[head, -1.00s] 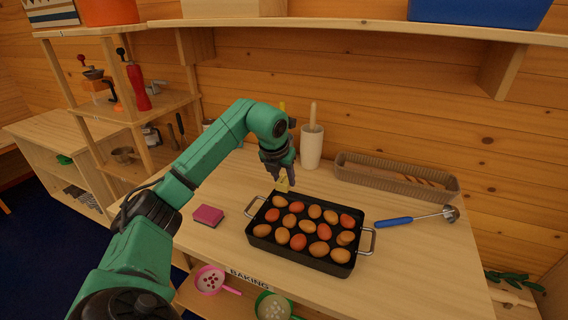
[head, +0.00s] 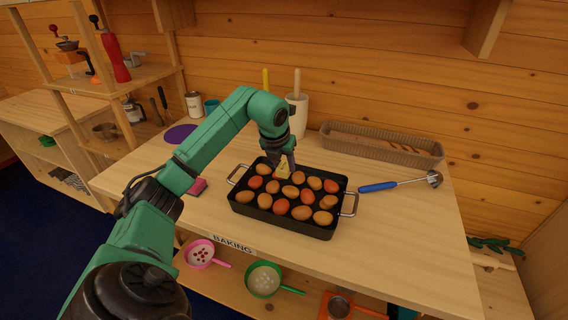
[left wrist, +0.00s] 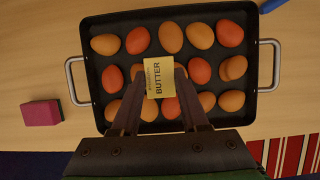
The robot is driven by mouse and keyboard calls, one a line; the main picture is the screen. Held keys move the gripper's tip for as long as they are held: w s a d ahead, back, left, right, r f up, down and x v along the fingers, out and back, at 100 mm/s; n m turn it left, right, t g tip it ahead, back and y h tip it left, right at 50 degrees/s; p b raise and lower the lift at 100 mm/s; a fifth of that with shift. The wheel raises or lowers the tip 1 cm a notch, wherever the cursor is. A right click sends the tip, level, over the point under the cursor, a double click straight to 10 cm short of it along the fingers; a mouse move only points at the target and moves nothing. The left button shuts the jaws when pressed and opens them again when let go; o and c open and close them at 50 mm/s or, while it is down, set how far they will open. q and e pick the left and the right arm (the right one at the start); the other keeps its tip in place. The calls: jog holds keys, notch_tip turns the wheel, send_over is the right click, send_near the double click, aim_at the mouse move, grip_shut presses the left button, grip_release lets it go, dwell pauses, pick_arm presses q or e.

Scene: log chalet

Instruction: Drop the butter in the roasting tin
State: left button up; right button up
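The butter is a small yellow block (left wrist: 159,78) with a "BUTTER" label, between the fingertips of my left gripper (left wrist: 160,100). In the head view the butter (head: 283,170) shows just below the left gripper (head: 284,160), over the back part of the roasting tin. The left gripper is shut on it. The roasting tin (head: 238,208) is black, with metal handles at both ends, and holds several brown and reddish eggs. I cannot tell whether the butter touches the eggs beneath it. My right gripper is in neither view.
A pink sponge (left wrist: 41,113) lies left of the tin. A blue-handled ladle (head: 402,183) lies to its right. A woven basket (head: 382,147) and a white utensil crock (head: 297,117) stand behind.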

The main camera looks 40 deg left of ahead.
pick_arm(q)
jog(key=o, duration=0.4)
jog(key=shift+o, duration=0.2)
jog(key=shift+d, duration=0.1)
jog(key=shift+r, duration=0.1)
jog(key=v, duration=1.4)
jog(key=shift+r, duration=0.15)
jog(key=shift+s, duration=0.1)
